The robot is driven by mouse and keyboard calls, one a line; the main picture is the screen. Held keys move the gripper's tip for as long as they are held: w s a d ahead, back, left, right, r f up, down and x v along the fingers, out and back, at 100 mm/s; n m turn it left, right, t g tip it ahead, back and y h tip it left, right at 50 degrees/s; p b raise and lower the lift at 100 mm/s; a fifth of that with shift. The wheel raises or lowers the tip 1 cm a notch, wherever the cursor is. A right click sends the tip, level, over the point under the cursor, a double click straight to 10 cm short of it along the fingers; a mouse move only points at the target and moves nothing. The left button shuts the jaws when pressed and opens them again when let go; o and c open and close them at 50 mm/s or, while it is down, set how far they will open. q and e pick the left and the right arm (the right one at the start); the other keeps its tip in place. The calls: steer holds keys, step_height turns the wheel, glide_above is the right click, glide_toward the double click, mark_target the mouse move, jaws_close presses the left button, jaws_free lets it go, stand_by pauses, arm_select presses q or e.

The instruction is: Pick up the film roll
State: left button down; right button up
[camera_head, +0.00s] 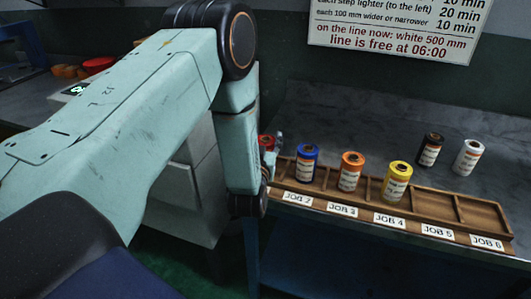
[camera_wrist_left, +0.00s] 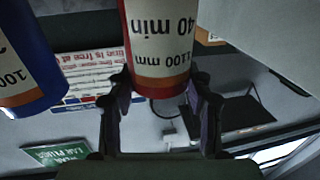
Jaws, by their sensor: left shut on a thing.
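A red film roll (camera_head: 266,142) shows partly behind my left arm, at the left end of the wooden rack (camera_head: 436,207). My left gripper (camera_head: 271,158) is at this roll, mostly hidden by its own wrist. In the left wrist view the gripper (camera_wrist_left: 160,88) has one finger on each side of the red roll (camera_wrist_left: 158,45), shut on its end. Its label reads 1100 mm and 40 min, upside down. Whether the roll is clear of the rack I cannot tell. My right gripper is not in view.
Blue (camera_head: 306,164), orange (camera_head: 350,172) and yellow (camera_head: 397,181) rolls stand in the rack at JOB 2, 3 and 4. The blue roll (camera_wrist_left: 25,60) is close beside my gripper. JOB 5 and 6 are empty. Black (camera_head: 430,150) and white (camera_head: 468,157) rolls stand behind the rack.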

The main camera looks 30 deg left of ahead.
arm_select(q)
step_height(320, 180, up, 9)
steer(key=shift+r+p, duration=0.1)
steer(key=shift+p, duration=0.8)
steer(key=shift+r, duration=0.4)
